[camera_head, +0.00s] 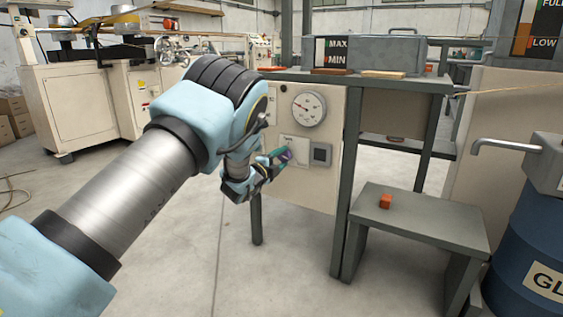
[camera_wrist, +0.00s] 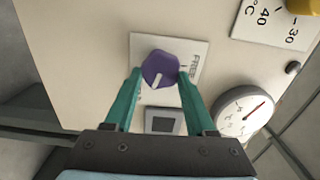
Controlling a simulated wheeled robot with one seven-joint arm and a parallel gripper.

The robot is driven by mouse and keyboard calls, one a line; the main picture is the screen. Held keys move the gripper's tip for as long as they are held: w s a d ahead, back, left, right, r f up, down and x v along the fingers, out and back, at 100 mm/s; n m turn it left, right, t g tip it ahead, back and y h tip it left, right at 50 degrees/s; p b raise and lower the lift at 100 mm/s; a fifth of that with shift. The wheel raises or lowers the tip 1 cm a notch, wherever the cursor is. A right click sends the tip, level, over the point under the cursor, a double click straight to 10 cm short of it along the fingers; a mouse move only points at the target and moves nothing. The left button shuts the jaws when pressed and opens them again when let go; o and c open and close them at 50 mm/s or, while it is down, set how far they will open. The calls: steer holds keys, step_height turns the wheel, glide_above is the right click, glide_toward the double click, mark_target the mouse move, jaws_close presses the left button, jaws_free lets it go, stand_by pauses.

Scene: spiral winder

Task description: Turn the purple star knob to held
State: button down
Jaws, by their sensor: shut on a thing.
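The purple star knob (camera_wrist: 158,68) sits on a white label plate (camera_wrist: 140,42) on the cream panel. A white pointer line shows on the knob's face. The word FREE is readable on the plate beside it; other lettering is hidden or too small. My gripper (camera_wrist: 160,78) is shut on the knob, with one green finger on each side of it in the wrist view. In the head view my gripper (camera_head: 278,157) reaches the panel, and a little of the purple knob (camera_head: 287,155) shows at the fingertips.
A square grey-framed switch (camera_head: 320,154) is right of the knob, and a round dial gauge (camera_head: 309,109) is above it. A grey bench (camera_head: 420,222) with an orange block (camera_head: 385,201) stands right. A blue drum (camera_head: 530,250) is at far right. The floor below the panel is open.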

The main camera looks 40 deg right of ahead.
steer(key=shift+f+m+b, duration=0.1)
steer(key=shift+m+b, duration=0.25)
steer(key=shift+m, duration=0.85)
steer(key=shift+c, duration=1.1)
jaws_free()
steer(key=shift+a, duration=0.1)
steer(key=p+v, duration=0.3)
steer(key=v, duration=0.7)
steer(key=shift+a, duration=0.3)
